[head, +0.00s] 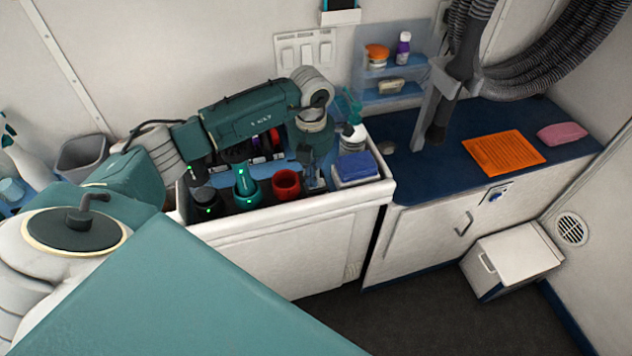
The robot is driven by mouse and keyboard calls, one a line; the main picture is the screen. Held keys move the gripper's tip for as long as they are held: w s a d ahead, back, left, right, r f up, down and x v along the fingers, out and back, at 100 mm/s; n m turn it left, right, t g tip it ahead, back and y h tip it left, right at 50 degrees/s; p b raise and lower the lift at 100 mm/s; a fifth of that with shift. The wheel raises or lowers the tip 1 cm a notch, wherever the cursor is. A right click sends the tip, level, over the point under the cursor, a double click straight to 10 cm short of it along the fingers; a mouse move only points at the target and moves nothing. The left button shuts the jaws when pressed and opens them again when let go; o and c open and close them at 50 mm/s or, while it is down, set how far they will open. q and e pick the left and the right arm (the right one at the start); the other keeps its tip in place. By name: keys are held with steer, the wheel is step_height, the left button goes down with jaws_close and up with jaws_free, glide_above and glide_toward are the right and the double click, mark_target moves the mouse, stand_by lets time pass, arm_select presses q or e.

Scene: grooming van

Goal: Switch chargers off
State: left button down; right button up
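A black charger (205,203) and a teal clipper-like device in its stand (245,185) are in the white-edged counter recess; small green lights glow on both. A white panel with several rocker-like switches (305,50) is on the back wall; I cannot tell their positions. My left arm reaches in from the left above the chargers. My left gripper (315,182) points down into the recess, right of the red cup, apart from the wall panel. Its fingertips are small and partly lost among the items, so its opening is unclear. My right gripper is out of view.
A red cup (286,183), a blue box (355,168) and a spray bottle (353,135) crowd the recess. On the blue counter (430,185) at right are an orange mat (503,153) and a pink cloth (562,134). A grey hose (560,60) hangs above.

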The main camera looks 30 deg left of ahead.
arm_select(q)
steer(key=shift+w+r+p, duration=0.1)
steer(key=shift+r+p, duration=0.35)
steer(key=shift+r, duration=0.25)
steer(key=shift+r+p, duration=1.65)
steer(key=shift+r, duration=1.05)
